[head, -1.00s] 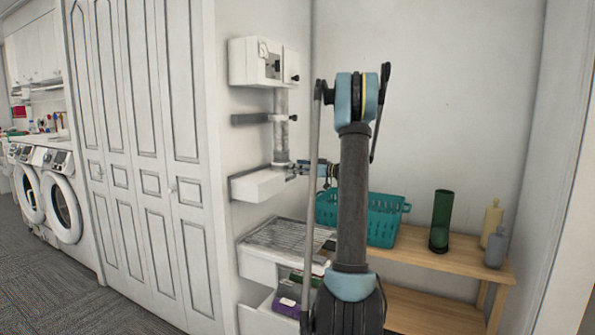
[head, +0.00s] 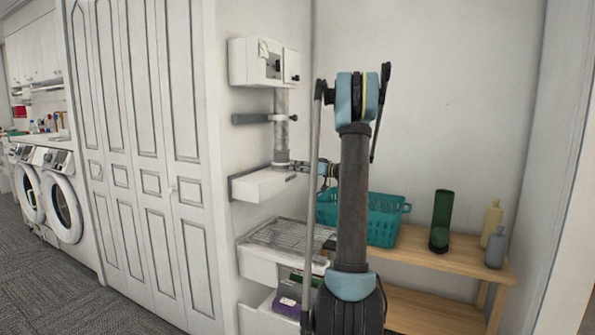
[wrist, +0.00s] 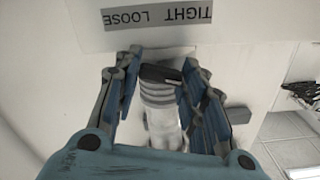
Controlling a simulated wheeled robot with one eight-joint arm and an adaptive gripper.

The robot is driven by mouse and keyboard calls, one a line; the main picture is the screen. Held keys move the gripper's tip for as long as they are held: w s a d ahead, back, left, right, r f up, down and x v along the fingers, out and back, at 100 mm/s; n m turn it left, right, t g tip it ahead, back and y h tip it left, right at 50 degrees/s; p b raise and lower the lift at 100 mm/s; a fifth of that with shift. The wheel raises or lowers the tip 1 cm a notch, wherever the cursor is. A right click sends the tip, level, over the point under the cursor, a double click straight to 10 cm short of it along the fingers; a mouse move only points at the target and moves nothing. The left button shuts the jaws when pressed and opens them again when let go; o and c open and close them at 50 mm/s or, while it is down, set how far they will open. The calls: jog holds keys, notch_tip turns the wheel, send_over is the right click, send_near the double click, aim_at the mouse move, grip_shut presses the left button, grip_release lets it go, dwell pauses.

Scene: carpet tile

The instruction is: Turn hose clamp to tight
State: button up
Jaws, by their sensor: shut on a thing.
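The hose clamp (wrist: 160,75) shows in the wrist view as a dark piece on a ribbed, banded pale hose (wrist: 160,120). My gripper (wrist: 160,88) has its blue-grey fingers on both sides and is shut on the clamp. A grey label (wrist: 157,15) with the words TIGHT and LOOSE, upside down, is on the white surface above it. In the head view my gripper (head: 314,168) reaches left to the lower end of the vertical hose (head: 281,140), above a white ledge (head: 263,184). The clamp is too small there to tell its angle.
A white box (head: 263,62) with dark knobs is on the wall above the hose, with a grey bracket (head: 250,119) below it. A teal basket (head: 382,222), a green cylinder (head: 440,222) and two bottles stand on a wooden bench (head: 455,258). A wire rack (head: 290,236) sits below the ledge.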

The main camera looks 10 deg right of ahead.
jog(key=shift+w+d+f+m, duration=0.1)
jog(key=shift+f+m, duration=0.05)
jog(key=shift+m, duration=7.95)
jog(key=shift+f+m, duration=0.1)
jog(key=shift+m, duration=8)
jog(key=o, duration=1.1)
jog(key=shift+d, duration=0.1)
jog(key=shift+c, duration=0.2)
jog(key=shift+f, duration=0.1)
